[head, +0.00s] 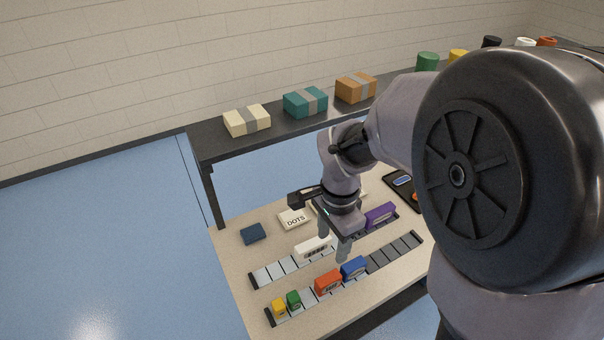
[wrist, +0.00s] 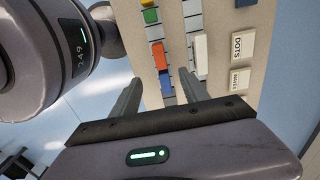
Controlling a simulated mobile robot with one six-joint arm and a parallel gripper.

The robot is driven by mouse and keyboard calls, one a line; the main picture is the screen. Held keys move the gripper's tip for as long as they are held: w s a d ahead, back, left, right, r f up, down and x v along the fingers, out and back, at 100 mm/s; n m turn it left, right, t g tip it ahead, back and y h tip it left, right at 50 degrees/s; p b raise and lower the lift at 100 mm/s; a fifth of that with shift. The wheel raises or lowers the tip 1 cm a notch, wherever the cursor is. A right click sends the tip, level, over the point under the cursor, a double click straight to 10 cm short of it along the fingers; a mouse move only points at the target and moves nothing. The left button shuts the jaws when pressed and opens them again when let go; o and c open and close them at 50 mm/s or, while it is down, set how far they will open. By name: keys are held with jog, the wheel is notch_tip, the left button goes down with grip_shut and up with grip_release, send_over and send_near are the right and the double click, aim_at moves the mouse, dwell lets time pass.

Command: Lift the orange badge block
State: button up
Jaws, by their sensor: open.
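The orange badge block (head: 328,283) sits on the front slotted strip, between the green block (head: 293,300) and the blue block (head: 354,268). In the wrist view the orange block (wrist: 158,56) lies just beyond the fingertips, with the blue block (wrist: 166,83) close behind it. My gripper (head: 333,248) is open and empty above the table, with its fingers pointing down. In the head view it is behind the orange block, over the gap between the strips. In the wrist view my gripper (wrist: 160,77) spreads its fingers to either side of the blue block.
A yellow block (head: 279,308) stands at the front strip's left end. A white block (head: 313,248) and a purple block (head: 380,214) stand on the rear strip. A DOTS tile (head: 294,218) and a navy tile (head: 253,233) lie behind. A raised shelf (head: 222,146) holds boxes.

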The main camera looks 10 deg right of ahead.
aim_at(329, 278)
jog(key=f+b, duration=0.2)
jog(key=f, duration=0.4)
jog(key=f+b, duration=0.3)
jog(key=f, duration=0.4)
jog(key=shift+d, duration=0.2)
notch_tip(329, 278, down, 5)
jog(key=shift+r+b, duration=0.1)
jog(key=shift+b, duration=1.05)
jog(key=shift+r, duration=0.1)
jog(key=shift+c, duration=0.4)
grip_shut()
